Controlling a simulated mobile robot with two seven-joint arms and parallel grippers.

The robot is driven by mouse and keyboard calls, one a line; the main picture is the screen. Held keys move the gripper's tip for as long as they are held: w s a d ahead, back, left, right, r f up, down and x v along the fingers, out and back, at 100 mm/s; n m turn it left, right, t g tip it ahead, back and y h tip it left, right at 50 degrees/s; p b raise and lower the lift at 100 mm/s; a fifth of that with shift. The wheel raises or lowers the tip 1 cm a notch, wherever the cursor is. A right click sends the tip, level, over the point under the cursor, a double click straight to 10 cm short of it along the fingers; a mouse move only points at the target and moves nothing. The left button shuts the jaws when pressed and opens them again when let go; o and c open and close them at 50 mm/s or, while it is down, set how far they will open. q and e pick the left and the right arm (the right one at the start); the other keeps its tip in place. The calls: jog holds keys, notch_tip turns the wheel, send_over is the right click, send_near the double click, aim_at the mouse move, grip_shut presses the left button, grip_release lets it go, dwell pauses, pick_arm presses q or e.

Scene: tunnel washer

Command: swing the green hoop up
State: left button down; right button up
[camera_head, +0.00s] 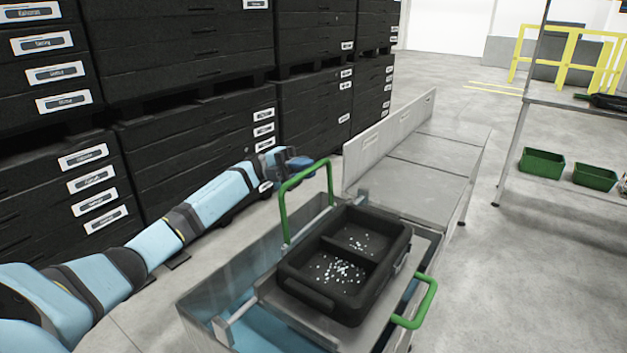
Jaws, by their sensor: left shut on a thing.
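A green hoop (283,216) stands raised at the back left side of a metal tank (215,297), its top bar slanting up to the right. My left gripper (291,168) is at the upper left of the hoop and shut on it; the fingers partly hide the contact. A second green hoop (431,297) hangs out low on the tank's right side. My right gripper is not in view.
A black two-compartment tray (290,283) with small white pieces rests on a metal platform (275,304) over the tank. A grey bench (433,152) adjoins behind. Black labelled crates (195,150) are stacked along the left, close to my left arm. Open floor lies right.

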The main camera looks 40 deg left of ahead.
pick_arm(q)
jog(key=shift+a+f+b, duration=0.35)
jog(key=shift+a, duration=0.15)
jog(key=c, duration=1.1)
grip_release()
jog(key=shift+a, duration=0.1)
jog(key=b+v, duration=0.2)
jog(key=v, duration=1.1)
jog(key=shift+s+a, duration=0.15)
jog(key=shift+a, duration=0.3)
